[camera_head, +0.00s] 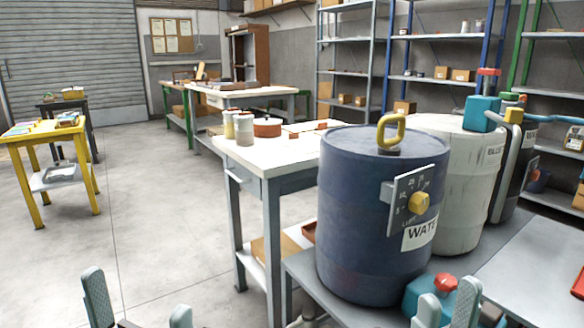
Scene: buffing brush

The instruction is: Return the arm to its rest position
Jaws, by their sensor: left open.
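My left gripper (138,306) is at the bottom left edge, with its two grey fingers wide apart and nothing between them. It is over the bare floor. My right gripper (447,306) is at the bottom right. Its two fingers stand apart, in front of a teal valve with a red knob (446,282). Whether they touch the valve is unclear. Most of both arms is below the picture edge.
A blue water barrel (345,215) and a white barrel (465,180) stand on a grey bench (345,312) at right. A white-topped table (275,160) with jars is behind. A yellow side table (88,185) stands left.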

